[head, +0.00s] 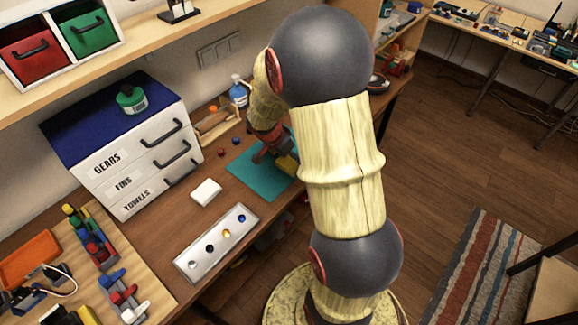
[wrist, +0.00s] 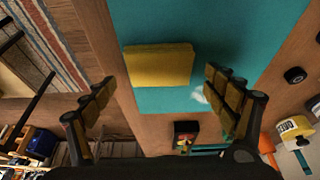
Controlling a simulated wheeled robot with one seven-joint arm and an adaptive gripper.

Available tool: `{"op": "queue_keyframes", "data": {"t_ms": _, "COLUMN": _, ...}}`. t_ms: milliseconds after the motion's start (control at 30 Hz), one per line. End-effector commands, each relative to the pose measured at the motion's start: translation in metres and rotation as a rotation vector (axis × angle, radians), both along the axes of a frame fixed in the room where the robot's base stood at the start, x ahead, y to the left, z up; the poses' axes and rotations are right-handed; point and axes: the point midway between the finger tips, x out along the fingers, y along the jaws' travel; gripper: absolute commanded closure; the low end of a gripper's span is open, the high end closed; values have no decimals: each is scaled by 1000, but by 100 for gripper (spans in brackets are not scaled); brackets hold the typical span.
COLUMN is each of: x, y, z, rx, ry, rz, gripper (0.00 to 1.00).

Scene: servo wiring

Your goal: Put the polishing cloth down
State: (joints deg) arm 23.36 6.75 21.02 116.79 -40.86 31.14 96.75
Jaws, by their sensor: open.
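The polishing cloth, which appears as a yellow folded pad (wrist: 158,66), lies flat on a teal mat (wrist: 215,25) in the wrist view, near the mat's edge. My gripper (wrist: 160,82) is open and empty, with its two fingers spread on either side of the cloth's near edge and apart from it. In the head view my gripper (head: 268,152) is over the teal mat (head: 250,182), and the yellow cloth (head: 288,165) shows partly beside my arm. My arm hides part of the mat there.
A white tray (head: 196,262) with several small round parts and a white block (head: 206,192) lie left of the mat. A blue bottle (head: 239,92) stands near the wall. A small whitish item (wrist: 198,95) is beside the cloth.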

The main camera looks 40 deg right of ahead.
Motion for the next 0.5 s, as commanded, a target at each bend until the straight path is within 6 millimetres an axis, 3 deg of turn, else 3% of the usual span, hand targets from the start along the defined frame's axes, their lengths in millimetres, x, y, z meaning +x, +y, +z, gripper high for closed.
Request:
{"op": "queue_keyframes", "data": {"t_ms": 100, "x": 0, "y": -4, "z": -11, "rx": 1, "ry": -1, "rz": 0, "gripper": 14}}
{"op": "queue_keyframes", "data": {"t_ms": 367, "x": 1, "y": -4, "z": -11, "rx": 0, "ry": -2, "rz": 1, "gripper": 14}}
{"op": "queue_keyframes", "data": {"t_ms": 500, "x": 1, "y": -4, "z": -11, "rx": 0, "ry": -2, "rz": 1, "gripper": 22}}
